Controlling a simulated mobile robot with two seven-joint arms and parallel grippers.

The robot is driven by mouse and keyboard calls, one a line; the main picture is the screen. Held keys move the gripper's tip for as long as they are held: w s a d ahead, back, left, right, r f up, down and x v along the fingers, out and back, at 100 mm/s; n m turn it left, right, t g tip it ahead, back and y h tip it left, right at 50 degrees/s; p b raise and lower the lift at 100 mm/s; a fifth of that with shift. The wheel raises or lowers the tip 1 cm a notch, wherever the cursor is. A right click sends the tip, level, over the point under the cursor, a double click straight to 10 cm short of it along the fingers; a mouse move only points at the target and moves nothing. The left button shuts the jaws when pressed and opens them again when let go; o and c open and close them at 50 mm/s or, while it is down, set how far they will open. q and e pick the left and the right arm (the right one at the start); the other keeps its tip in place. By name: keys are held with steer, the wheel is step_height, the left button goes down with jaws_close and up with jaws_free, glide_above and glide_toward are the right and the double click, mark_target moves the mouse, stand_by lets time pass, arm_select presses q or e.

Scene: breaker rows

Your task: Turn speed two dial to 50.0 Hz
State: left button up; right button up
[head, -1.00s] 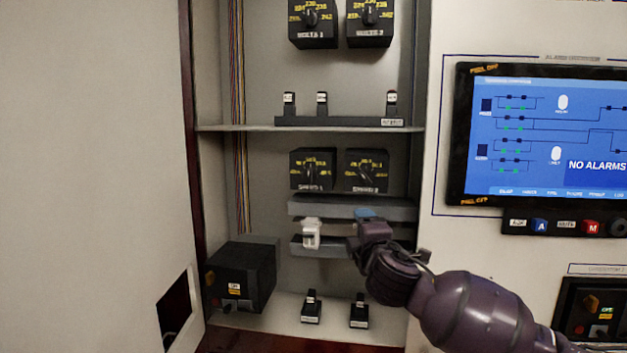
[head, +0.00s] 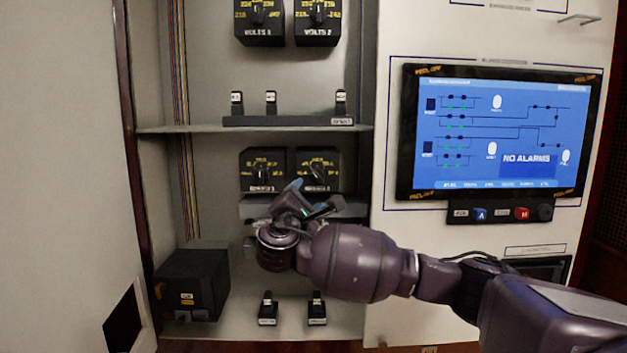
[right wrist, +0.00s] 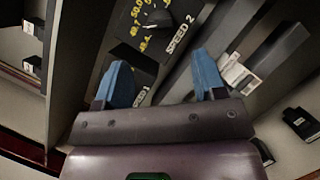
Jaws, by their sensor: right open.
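The speed two dial (head: 317,170) is a black box with yellow scale marks and a black knob, on the cabinet's middle shelf level. In the right wrist view the speed two dial (right wrist: 158,18) shows its knob and "SPEED 2" label at the top, beyond the fingertips. My right gripper (head: 309,198) is just below the dial, its blue fingers apart and empty. In the right wrist view the open gripper (right wrist: 160,68) has nothing between its fingers. The knob's exact reading is too small to tell. My left gripper is not in view.
The speed one dial (head: 263,170) stands directly left. Grey rails (head: 258,208) run below the dials, partly hidden by my right arm. A shelf (head: 250,129) is above, with the volts dials (head: 317,20) higher up. A screen (head: 500,135) reads "NO ALARMS".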

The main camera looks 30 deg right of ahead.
mark_target(317, 179)
steer(key=p+x, duration=0.2)
steer(key=x, duration=0.6)
steer(key=shift+w+d+r, duration=0.1)
steer(key=shift+w+d, duration=0.05)
steer(key=shift+d, duration=0.05)
steer(key=c, duration=0.9)
